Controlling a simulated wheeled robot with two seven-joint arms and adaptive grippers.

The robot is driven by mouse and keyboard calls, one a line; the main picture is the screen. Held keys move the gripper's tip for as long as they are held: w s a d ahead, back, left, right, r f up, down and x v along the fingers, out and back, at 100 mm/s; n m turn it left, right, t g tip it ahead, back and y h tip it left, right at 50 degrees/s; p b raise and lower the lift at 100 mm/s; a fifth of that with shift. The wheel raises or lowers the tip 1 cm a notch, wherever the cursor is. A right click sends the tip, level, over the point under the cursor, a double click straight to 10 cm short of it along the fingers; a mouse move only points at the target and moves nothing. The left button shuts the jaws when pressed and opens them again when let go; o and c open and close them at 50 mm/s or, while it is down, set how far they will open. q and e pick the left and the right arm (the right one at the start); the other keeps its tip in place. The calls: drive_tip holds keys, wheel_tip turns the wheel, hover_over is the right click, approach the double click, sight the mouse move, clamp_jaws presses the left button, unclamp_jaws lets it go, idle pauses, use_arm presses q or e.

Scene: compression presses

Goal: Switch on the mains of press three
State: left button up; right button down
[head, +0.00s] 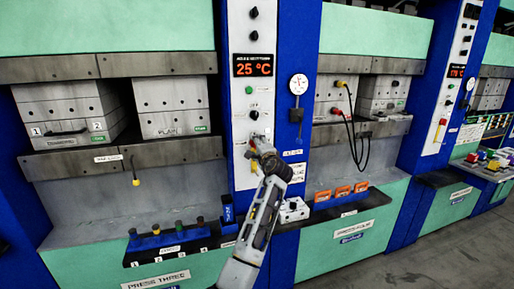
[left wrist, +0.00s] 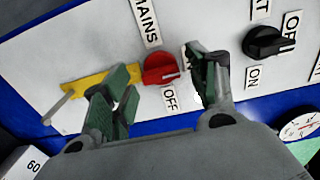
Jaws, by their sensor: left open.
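The red MAINS switch (left wrist: 160,68) is on a white panel (left wrist: 60,50) in the left wrist view, with an OFF label just below it. I cannot tell clearly where its handle points. My left gripper (left wrist: 160,85) is open, one finger to each side of the switch, with no clear contact. In the head view my left gripper (head: 262,148) is at the lower part of press three's control panel (head: 238,110) and hides the switch. The PRESS THREE sign (head: 157,280) is at the bottom left. My right gripper is out of view.
A yellow piece (left wrist: 78,88) with a rod lies left of the switch, close to the left finger. A black knob (left wrist: 268,42) is to the right. A gauge (head: 298,84) is right of the panel; press four (head: 352,234) stands beyond it.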

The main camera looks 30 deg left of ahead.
use_arm(q)
drive_tip(key=v, duration=1.2)
idle(0.4)
idle(0.6)
